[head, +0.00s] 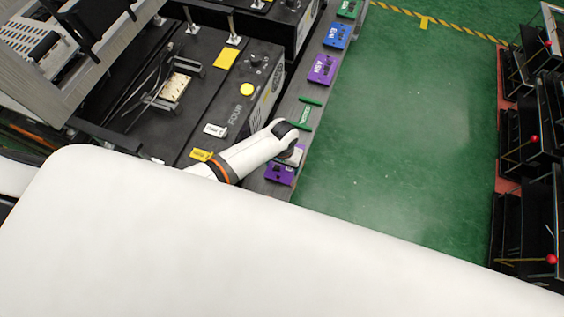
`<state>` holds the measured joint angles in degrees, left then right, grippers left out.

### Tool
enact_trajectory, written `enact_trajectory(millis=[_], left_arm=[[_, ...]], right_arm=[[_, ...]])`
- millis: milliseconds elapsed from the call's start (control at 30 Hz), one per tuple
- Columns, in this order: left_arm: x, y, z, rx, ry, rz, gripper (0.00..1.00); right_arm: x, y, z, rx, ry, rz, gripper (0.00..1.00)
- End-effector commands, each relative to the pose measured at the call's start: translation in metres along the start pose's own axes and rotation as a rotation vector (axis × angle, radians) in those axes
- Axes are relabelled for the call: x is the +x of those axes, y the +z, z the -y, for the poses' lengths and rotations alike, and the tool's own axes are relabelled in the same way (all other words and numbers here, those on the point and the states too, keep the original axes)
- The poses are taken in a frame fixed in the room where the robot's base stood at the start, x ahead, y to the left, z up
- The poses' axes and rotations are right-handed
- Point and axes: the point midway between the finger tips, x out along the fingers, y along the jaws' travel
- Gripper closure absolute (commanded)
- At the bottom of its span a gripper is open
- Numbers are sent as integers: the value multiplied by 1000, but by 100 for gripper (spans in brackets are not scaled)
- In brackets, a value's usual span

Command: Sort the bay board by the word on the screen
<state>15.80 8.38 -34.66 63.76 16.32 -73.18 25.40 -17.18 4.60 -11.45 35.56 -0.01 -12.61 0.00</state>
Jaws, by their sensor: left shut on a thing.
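My left gripper (290,141) reaches over the grey rail (288,113) along the machine's right edge. It is shut on a small pale block (293,156), mostly hidden by the gripper. A purple block (279,174) lies just below it on the rail. Farther up the rail are a purple block (322,68), a blue block (337,35) and a green block (348,8), with small white marks. The word FOUR shows on the black machine (205,115); I cannot make out a screen. My right gripper is not in view.
On the black machine are a yellow round button (246,90), a yellow plate (225,58), a white tag (215,130) and a yellow tag (201,155). Clear green floor (410,120) lies right of the rail. Dark racks (520,140) with red knobs stand at far right.

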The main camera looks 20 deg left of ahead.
Motion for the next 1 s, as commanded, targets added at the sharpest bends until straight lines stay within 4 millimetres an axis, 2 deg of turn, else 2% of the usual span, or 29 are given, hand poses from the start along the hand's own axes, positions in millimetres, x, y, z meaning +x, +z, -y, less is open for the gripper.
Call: enact_trajectory(millis=[967,1000], left_arm=[[10,0,0,0,0,0,42],[10,0,0,0,0,1,14]], right_arm=[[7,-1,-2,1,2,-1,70],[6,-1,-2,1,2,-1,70]])
